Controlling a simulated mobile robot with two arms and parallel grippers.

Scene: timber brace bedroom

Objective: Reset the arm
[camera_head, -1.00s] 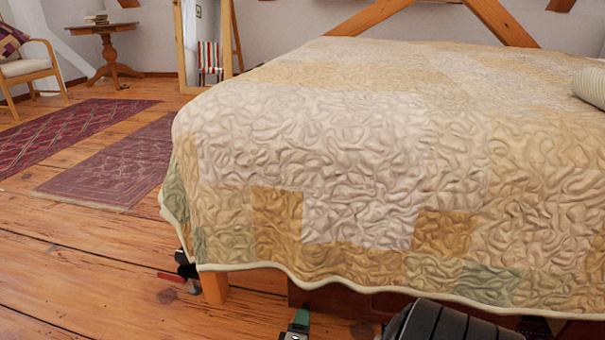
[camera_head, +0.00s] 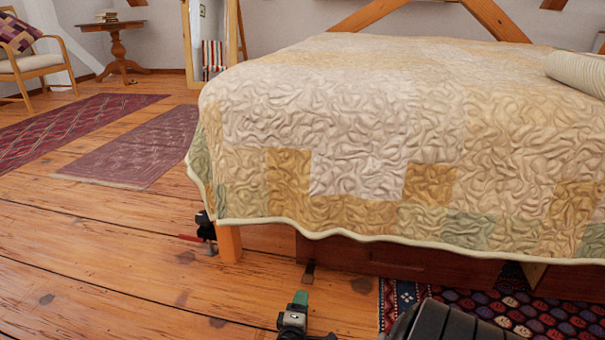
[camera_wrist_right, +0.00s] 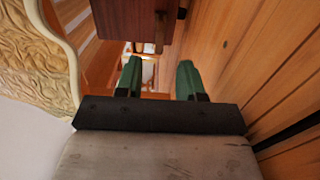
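My right gripper (camera_head: 297,305) shows at the bottom middle of the head view, low over the wooden floor in front of the bed. In the right wrist view its two green fingers (camera_wrist_right: 158,80) stand apart with nothing between them. The dark wooden side under the bed (camera_wrist_right: 128,22) is just beyond and left of the fingers there. A black ribbed part of my own arm (camera_head: 455,322) is at the bottom of the head view. My left gripper is in neither view.
A bed with a quilt (camera_head: 350,130) fills the middle and right. A black and red object (camera_head: 206,228) lies by its wooden leg (camera_head: 229,243). A patterned rug (camera_head: 560,318) is at the lower right. Plank floor (camera_head: 120,265) is open at the left.

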